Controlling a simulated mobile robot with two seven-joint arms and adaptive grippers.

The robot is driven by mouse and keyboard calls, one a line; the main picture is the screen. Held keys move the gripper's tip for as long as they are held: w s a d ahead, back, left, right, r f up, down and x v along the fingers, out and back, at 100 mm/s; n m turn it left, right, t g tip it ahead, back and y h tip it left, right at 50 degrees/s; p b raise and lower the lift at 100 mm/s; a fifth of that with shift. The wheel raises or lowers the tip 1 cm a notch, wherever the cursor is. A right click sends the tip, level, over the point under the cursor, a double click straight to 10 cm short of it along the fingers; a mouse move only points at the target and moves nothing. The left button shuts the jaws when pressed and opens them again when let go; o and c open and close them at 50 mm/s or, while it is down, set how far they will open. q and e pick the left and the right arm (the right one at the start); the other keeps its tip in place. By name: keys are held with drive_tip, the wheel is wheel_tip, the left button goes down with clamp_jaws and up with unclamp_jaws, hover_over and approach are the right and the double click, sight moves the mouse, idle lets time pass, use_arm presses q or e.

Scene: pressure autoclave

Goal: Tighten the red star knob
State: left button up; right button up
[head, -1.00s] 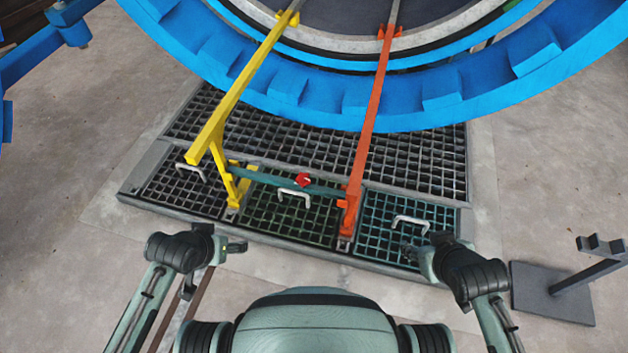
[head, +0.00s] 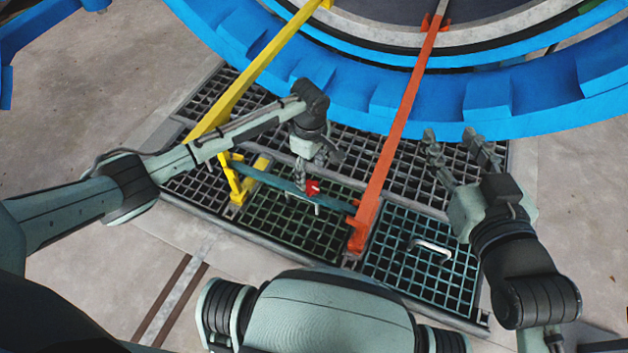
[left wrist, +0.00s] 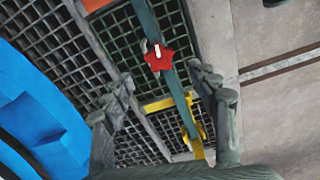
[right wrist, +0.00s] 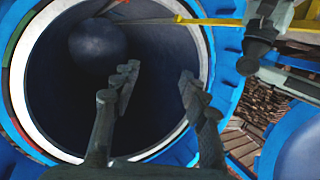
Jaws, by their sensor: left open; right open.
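The red star knob (head: 313,188) sits on a dark green crossbar (head: 268,180) between the yellow rail and the orange rail. In the left wrist view the knob (left wrist: 158,58) shows its star shape with a white mark, ahead of the fingers. My left gripper (head: 315,160) is open and points down close to the knob, just behind it in the head view. In the left wrist view the open fingers (left wrist: 160,85) are empty and the knob lies beyond them. My right gripper (head: 458,143) is open and empty, right of the orange rail; its fingers also show in the right wrist view (right wrist: 155,85).
The yellow rail (head: 250,88) and orange rail (head: 400,125) run up to the blue ring (head: 435,92) of the vessel. A floor grating (head: 405,265) with handles lies below. In the right wrist view the round vessel opening (right wrist: 150,50) fills much of the picture.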

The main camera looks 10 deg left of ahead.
sight(311, 187)
use_arm(q)
wheel_tip(311, 187, down, 6)
drive_tip(key=shift+f+b, duration=0.25)
drive_tip(key=shift+b, duration=0.7)
drive_tip(key=shift+f, duration=0.15)
use_arm(e)
drive_tip(key=s+a+r+t+y, duration=0.1)
drive_tip(key=a+r+t+y, duration=0.2)
drive_tip(key=r, duration=0.7)
drive_tip(key=shift+s+a+r+t, duration=0.2)
drive_tip(key=shift+a+t, duration=0.45)
drive_tip(key=shift+t, duration=0.45)
